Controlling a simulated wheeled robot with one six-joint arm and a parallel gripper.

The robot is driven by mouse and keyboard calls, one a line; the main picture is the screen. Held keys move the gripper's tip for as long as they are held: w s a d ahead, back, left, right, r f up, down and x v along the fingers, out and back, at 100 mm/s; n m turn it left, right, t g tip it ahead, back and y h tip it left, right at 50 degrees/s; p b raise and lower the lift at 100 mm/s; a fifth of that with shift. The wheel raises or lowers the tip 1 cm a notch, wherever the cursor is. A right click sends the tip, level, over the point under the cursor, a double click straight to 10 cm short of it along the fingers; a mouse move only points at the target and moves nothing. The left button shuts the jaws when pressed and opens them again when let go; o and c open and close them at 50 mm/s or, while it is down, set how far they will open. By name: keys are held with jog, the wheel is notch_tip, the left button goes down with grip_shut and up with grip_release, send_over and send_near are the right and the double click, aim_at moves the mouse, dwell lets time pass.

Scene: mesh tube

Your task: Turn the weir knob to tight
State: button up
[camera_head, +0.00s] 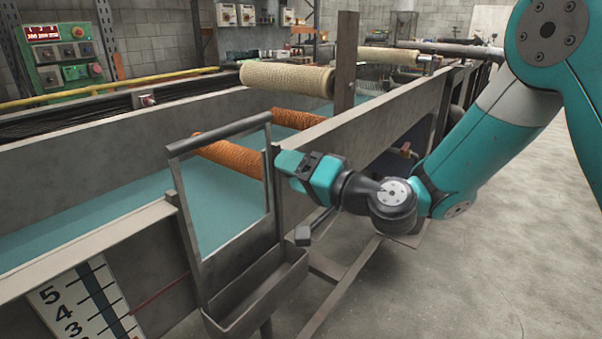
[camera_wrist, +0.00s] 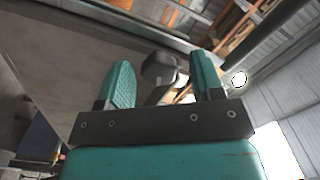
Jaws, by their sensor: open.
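My gripper (camera_head: 284,165) is at the trough's near side, close to the right post of a grey metal frame (camera_head: 186,222). In the wrist view its two teal fingers stand apart, with my gripper (camera_wrist: 163,76) open and empty. A dark, blocky knob on a short stem (camera_wrist: 160,67) shows between and beyond the fingertips, and I see no contact. In the head view a small dark block on a thin rod (camera_head: 303,236) sits below my gripper; it looks like the same knob, but I cannot be sure. Its tight or loose setting cannot be read.
The long trough (camera_head: 60,228) holds teal liquid, with orange rolls (camera_head: 230,154) and a beige roll (camera_head: 287,78) above it. A numbered scale (camera_head: 85,305) stands at front left. A narrow metal tray (camera_head: 262,300) hangs below the frame. Floor at right is clear.

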jog(key=b+v, duration=1.3)
jog(key=v, duration=0.4)
jog(key=shift+d+b, duration=0.2)
jog(key=shift+b, duration=0.1)
jog(key=shift+s+a, duration=0.1)
jog(key=shift+s, duration=0.05)
